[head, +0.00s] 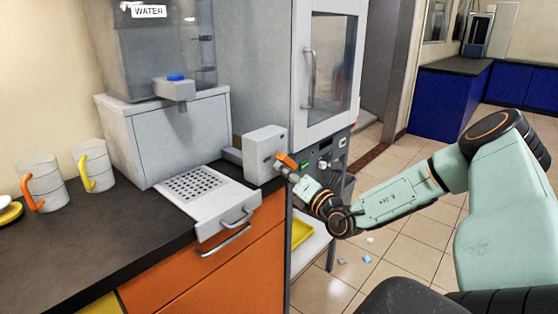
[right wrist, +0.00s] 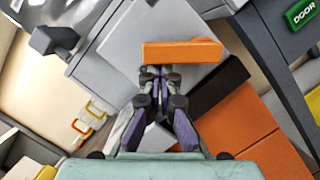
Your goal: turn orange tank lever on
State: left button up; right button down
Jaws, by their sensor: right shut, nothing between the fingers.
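The orange lever (head: 287,160) is a short bar on the front of a grey box (head: 262,146) beside the tall cabinet. In the head view it slants down to the right. In the right wrist view the orange lever (right wrist: 182,52) lies across the picture just beyond my fingertips. My right gripper (head: 284,171) is right at the lever, its fingers partly hidden by my wrist. In the right wrist view the right gripper (right wrist: 160,72) is shut with nothing between its fingers. Its tips are at the lever's lower edge; I cannot tell if they touch. My left gripper is not in view.
A water dispenser (head: 165,135) stands on the dark counter (head: 110,228), with an orange-handled mug (head: 45,180) and a yellow-handled mug (head: 93,165) to its left. A perforated tray (head: 195,184) juts over the counter's front edge. A green DOOR button (right wrist: 300,14) is nearby.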

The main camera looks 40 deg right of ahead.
aim_at(286, 158)
jog(key=shift+r+m, duration=0.25)
jog(key=shift+m, duration=0.15)
jog(key=shift+w+d+m+p, duration=0.1)
jog(key=shift+m+p, duration=0.2)
jog(key=shift+p, duration=0.1)
jog(key=m+p, duration=0.1)
jog(key=r+m+p, duration=0.1)
jog(key=r+m+h+p, duration=0.1)
jog(key=shift+d+m+g, duration=0.25)
jog(key=shift+m+g, duration=0.15)
jog(key=shift+d+r+m+p, duration=0.15)
jog(key=shift+d+m+p, duration=0.25)
jog(key=shift+m+p, duration=0.3)
jog(key=shift+d+r+m+g+p, duration=0.25)
jog(key=shift+m+g+p, duration=0.2)
jog(key=shift+m, duration=0.35)
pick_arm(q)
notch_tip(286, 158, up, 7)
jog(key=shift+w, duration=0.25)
pick_arm(e)
jog(key=shift+d, duration=0.3)
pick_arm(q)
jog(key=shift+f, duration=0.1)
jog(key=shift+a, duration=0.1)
pick_arm(e)
jog(key=shift+a, duration=0.15)
